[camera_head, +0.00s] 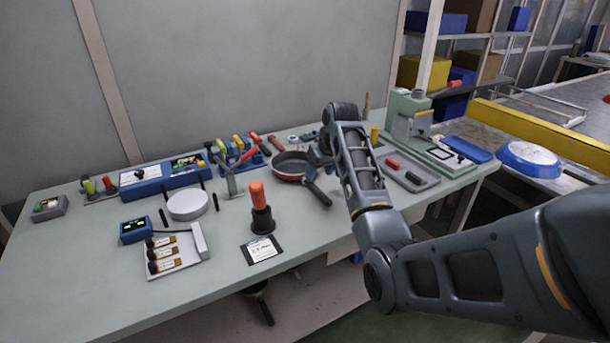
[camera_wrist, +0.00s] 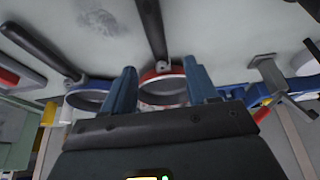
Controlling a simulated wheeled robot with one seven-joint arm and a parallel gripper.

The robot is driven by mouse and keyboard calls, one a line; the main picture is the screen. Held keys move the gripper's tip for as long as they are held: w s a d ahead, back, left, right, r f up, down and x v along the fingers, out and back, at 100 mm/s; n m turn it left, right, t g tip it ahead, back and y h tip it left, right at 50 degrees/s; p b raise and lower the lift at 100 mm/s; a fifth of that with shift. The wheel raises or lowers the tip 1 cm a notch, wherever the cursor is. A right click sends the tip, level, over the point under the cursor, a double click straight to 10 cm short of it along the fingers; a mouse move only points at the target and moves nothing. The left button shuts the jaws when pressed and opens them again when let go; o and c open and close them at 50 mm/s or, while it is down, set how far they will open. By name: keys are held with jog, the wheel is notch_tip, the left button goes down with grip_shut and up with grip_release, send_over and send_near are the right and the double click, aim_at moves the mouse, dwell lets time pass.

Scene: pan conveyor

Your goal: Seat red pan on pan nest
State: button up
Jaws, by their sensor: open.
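The red pan (camera_head: 288,168) lies on the bench at the back, its black handle pointing toward the front right. In the wrist view, the red pan (camera_wrist: 163,72) shows between and beyond my fingers, its handle running to the top edge. My gripper (camera_head: 318,156) is beside the pan's right side, open and empty; its two blue fingers (camera_wrist: 160,82) stand apart in the wrist view. Contact with the pan cannot be told. A round white disc (camera_head: 187,204) with dark upright pins around it, left of the pan, looks like the pan nest; it is empty.
A blue-rimmed pan (camera_wrist: 87,98) lies beside the red one in the wrist view. A grey hooked stand (camera_head: 230,182) and an orange-topped black post (camera_head: 260,210) stand between pan and disc.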

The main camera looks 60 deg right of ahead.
aim_at(314, 186)
jog(key=shift+s+d+f, duration=0.1)
jog(key=shift+d+f, duration=0.05)
jog(key=shift+f, duration=0.4)
jog(key=shift+p+x, duration=0.45)
jog(key=shift+x, duration=2.9)
jog(key=shift+c, duration=0.4)
grip_shut()
jog(key=shift+w+r, duration=0.1)
jog(key=shift+w, duration=0.1)
